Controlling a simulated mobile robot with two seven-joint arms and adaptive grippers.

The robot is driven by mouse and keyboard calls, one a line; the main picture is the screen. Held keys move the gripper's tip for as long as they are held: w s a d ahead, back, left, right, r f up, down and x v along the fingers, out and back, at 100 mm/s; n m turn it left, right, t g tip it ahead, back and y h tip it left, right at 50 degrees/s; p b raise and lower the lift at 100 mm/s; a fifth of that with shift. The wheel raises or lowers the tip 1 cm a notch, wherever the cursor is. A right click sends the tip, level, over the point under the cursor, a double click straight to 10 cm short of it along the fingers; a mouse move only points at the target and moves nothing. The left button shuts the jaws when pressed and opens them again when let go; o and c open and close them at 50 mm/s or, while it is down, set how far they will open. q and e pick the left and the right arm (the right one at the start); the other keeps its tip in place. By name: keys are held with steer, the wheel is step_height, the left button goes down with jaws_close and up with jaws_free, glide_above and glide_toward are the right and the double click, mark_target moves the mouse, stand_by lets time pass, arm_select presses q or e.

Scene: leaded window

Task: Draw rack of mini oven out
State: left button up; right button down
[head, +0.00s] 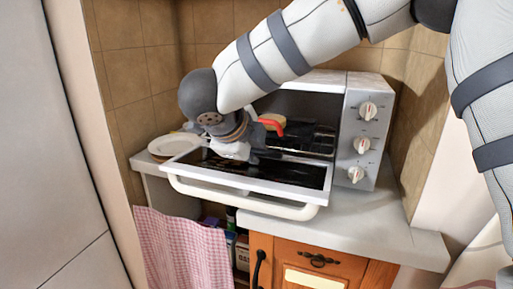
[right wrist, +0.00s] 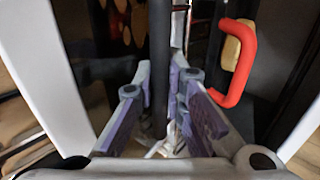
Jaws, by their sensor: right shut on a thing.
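The mini oven (head: 360,110) is a white box with its door (head: 190,180) lowered open and level in front. Its dark wire rack (head: 310,138) shows in the opening, partly hidden by my arm. My right gripper (head: 262,156) reaches down over the open door to the front of the rack. In the right wrist view its purple-padded fingers (right wrist: 161,85) are closed around a dark straight bar, apparently the rack's front bar (right wrist: 160,45). The exact contact is small and hard to see. My left gripper is not in view.
A red handle (head: 271,123) with a tan piece sits inside the oven, close beside my right gripper. White plates (head: 174,145) rest on the counter left of the door. The door handle (head: 245,206) juts over the front edge. The counter (head: 385,225) at right is clear.

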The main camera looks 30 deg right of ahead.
steer(key=shift+s+a, duration=0.1)
steer(key=shift+a, duration=0.05)
steer(key=shift+s+a, duration=1.4)
steer(key=shift+a, duration=0.3)
steer(key=c, duration=1.8)
jaws_free()
steer(key=shift+o, duration=0.2)
steer(key=v, duration=0.8)
steer(key=shift+s, duration=0.1)
